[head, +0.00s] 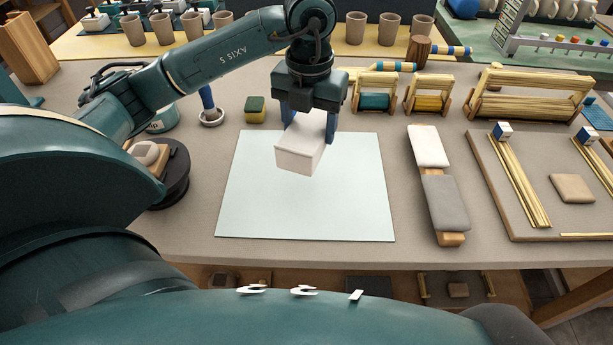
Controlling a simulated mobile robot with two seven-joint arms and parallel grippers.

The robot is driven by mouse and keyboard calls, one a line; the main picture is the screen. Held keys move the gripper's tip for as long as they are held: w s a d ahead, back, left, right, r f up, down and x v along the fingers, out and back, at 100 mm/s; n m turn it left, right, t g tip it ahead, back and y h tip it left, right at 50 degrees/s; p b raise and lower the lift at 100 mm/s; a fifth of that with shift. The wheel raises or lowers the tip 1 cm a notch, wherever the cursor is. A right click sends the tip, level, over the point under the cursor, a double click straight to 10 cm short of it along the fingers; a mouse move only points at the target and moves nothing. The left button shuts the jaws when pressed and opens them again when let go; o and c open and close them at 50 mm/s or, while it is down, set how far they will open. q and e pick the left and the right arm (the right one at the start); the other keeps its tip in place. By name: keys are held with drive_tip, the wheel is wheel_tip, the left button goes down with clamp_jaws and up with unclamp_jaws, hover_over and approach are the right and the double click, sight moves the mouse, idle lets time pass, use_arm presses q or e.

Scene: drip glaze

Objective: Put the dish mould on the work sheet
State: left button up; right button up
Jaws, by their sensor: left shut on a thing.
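The dish mould (299,156) is a pale, off-white block with flat sides. My left gripper (309,128) is shut on it from above, with a blue finger on either side. The mould is over the rear middle part of the work sheet (300,212), a pale green, flat rectangle. I cannot tell whether its underside touches the sheet. The rest of the sheet is bare. My right gripper is not in view.
A green and yellow sponge (255,109) lies behind the sheet's left corner. Grey and white padded blocks (445,203) lie right of the sheet. A board (535,225) with wooden strips is farther right. Wooden racks with rollers (376,97) stand behind.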

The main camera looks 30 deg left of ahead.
use_arm(q)
drive_tip(key=n, duration=0.3)
drive_tip(key=shift+w+a+r+n, duration=0.1)
drive_tip(key=shift+a+n, duration=0.2)
drive_tip(key=shift+f, duration=0.4)
wheel_tip(320, 180, down, 8)
drive_tip(key=shift+f+p, duration=0.2)
drive_tip(key=shift+p, duration=0.1)
drive_tip(key=shift+f, duration=0.3)
drive_tip(key=shift+f, duration=0.2)
drive_tip(key=o, duration=1.4)
drive_tip(key=shift+o, duration=0.2)
